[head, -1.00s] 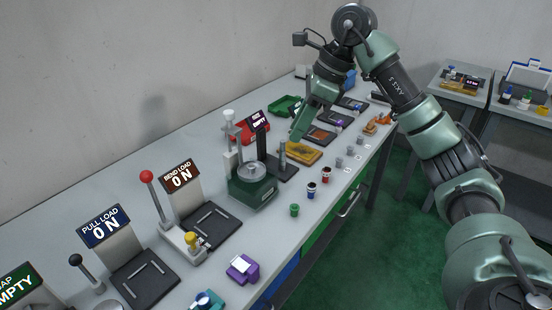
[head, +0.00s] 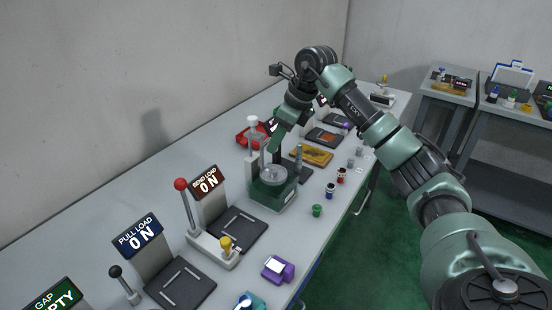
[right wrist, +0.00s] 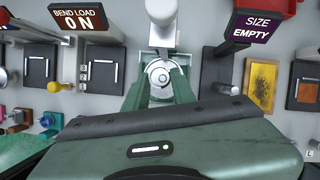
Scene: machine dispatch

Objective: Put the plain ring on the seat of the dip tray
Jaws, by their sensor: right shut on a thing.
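My right gripper (head: 270,160) points down at the round silver plate of a green-based stand (head: 275,192). In the right wrist view its two green fingers (right wrist: 159,78) come together around a small pale ring (right wrist: 159,73), which looks like the plain ring. The ring is over or at the plate; I cannot tell whether it touches it. The fingers hide the ring in the head view. A shallow amber tray (head: 311,156), likely the dip tray, lies to the right beyond the stand and also shows in the right wrist view (right wrist: 262,82). My left gripper is out of view.
A dark pad with an upright grey post (head: 299,158) stands between the stand and amber tray. The bend load station (head: 240,230) is to the left. A red bin (head: 250,136) sits behind.

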